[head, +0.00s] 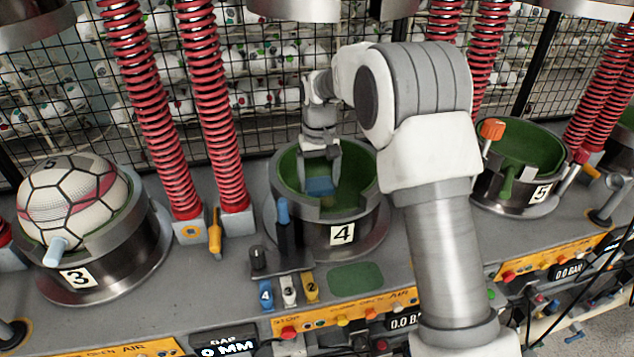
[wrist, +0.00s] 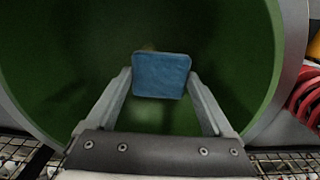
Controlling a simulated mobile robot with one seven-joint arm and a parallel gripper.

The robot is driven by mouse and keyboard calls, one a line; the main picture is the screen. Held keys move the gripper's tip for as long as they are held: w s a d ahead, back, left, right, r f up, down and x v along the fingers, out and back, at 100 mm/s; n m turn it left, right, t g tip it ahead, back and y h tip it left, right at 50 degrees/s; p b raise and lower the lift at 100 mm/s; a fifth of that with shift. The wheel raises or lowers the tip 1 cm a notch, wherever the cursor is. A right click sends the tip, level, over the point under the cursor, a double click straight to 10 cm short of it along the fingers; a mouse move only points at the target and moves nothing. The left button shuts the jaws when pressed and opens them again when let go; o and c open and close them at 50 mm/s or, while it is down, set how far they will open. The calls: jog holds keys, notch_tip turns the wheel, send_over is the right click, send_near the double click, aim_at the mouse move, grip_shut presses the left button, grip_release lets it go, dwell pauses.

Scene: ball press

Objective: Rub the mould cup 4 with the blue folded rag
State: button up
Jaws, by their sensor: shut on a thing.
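Mould cup 4 (head: 341,235) is a dark metal ring with a green inside and a white "4" label on its front. The blue folded rag (head: 320,187) is inside the cup's opening. My gripper (head: 320,178) points down into the cup and is shut on the rag. In the wrist view the rag (wrist: 161,75) sits between the two fingertips (wrist: 161,84), with the green cup inside (wrist: 60,60) behind it. A slightly paler patch shows on the green just below the rag. I cannot tell whether the rag touches the cup's surface.
Cup 3 (head: 85,273) at left holds a ball (head: 70,198). Cup 5 (head: 518,193) at right has an orange-topped tool (head: 492,130) at its rim. Red springs (head: 208,100) rise behind. Blue, white and yellow tags (head: 289,289) and a button panel (head: 345,313) are in front.

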jog(key=shift+r+p, duration=1.15)
jog(key=shift+r, duration=0.95)
